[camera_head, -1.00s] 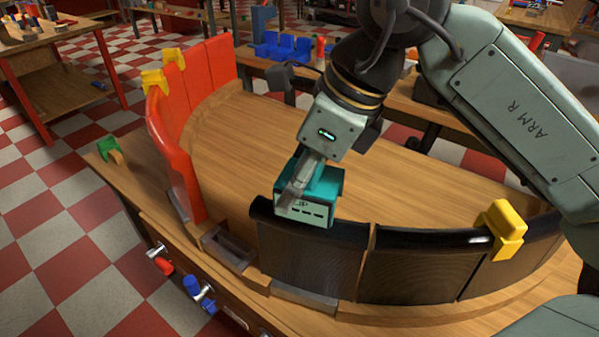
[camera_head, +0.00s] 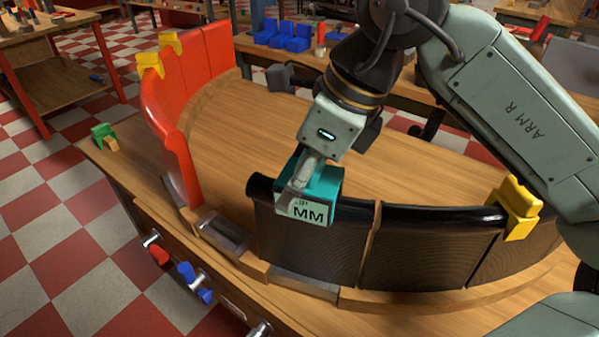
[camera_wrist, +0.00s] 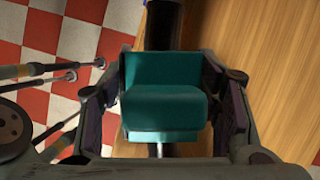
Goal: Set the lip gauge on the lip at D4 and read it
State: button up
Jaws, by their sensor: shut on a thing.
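The teal lip gauge (camera_head: 325,181) sits over the black lip (camera_head: 345,211) at the left end of the dark curved panels. Its pale front display reads "MM" with small marks above it that I cannot make out. My gripper (camera_head: 300,187) is shut on the gauge from above. In the wrist view the gauge (camera_wrist: 163,100) lies between my two fingers (camera_wrist: 163,112), with the black lip (camera_wrist: 163,25) running away beyond it. I see no D4 label, and the gauge's underside is hidden.
A yellow clip (camera_head: 517,207) sits on the black lip at the right. Red panels (camera_head: 172,135) with yellow clips (camera_head: 150,64) stand at the left. A green piece (camera_head: 104,136) lies on the wooden bench (camera_head: 250,130). Red and blue handles (camera_head: 190,277) stick out in front.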

aim_at(334, 183)
jog(key=shift+f+b, duration=0.25)
jog(key=shift+b, duration=0.05)
jog(key=o, duration=1.4)
jog(key=v, duration=1.2)
jog(key=shift+s+a, duration=0.1)
